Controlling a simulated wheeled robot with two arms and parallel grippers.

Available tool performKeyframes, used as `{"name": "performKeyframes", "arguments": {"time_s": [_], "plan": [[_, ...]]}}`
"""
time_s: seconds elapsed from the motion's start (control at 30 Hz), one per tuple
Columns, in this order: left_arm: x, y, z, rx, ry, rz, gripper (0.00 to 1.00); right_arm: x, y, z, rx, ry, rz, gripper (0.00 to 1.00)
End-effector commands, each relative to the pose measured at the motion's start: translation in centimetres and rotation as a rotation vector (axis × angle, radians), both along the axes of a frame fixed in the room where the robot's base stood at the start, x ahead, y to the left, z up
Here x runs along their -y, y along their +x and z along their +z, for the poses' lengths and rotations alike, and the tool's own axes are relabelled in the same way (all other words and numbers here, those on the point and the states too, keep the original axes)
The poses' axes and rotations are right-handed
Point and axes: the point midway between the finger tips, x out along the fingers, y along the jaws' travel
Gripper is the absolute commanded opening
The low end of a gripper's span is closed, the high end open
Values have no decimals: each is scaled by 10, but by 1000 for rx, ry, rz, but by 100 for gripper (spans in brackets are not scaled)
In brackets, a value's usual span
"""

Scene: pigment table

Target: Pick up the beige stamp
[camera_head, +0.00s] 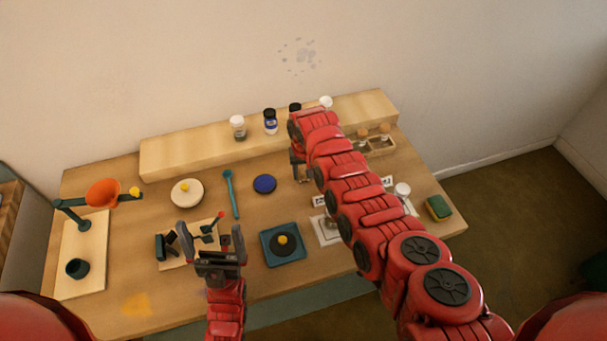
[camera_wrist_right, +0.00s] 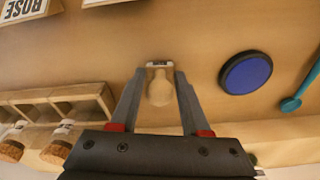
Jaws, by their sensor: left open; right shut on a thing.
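The beige stamp (camera_wrist_right: 159,92) has a rounded wooden handle and shows between the fingers of my right gripper (camera_wrist_right: 159,68) in the right wrist view. The right gripper is shut on it. In the head view my right gripper (camera_head: 299,166) is near the back shelf, and my arm mostly hides it and the stamp. I cannot tell whether the stamp touches the table. My left gripper (camera_head: 212,240) is open and empty, above the front left of the table.
A blue disc (camera_wrist_right: 246,72) lies beside the right gripper, with a teal spoon (camera_head: 231,193) further left. A wooden divided box (camera_head: 381,146) stands right of the gripper. Several jars, one being a blue-labelled jar (camera_head: 270,121), stand on the back shelf (camera_head: 190,153).

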Motion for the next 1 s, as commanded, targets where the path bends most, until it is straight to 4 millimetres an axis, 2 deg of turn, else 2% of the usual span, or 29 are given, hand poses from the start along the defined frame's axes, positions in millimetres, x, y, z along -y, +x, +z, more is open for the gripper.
{"name": "performKeyframes", "arguments": {"time_s": [0.23, 0.37, 0.47, 0.63, 0.8, 0.9, 1.0], "plan": [[0, 0, 1, 0, 0, 0, 100, 0, 0, 1, -1, 0, 0, 0], [0, 0, 7, 0, 0, 0, 100, 0, -1, 9, -2, 0, 0, 0], [0, 0, 15, 0, 0, 0, 100, 0, 0, 22, 0, 1, 0, 0], [0, 0, 33, 0, 0, 0, 100, 0, 0, 58, 0, 1, 0, 0], [0, 0, 37, 0, 0, 0, 100, 0, 1, 89, 1, 0, 0, 0], [0, 0, 38, 0, 0, 0, 100, 0, 1, 99, 3, 0, 0, 0], [0, 0, 38, 0, 0, 0, 100, 0, 0, 101, 1, 0, 0, 0]]}}
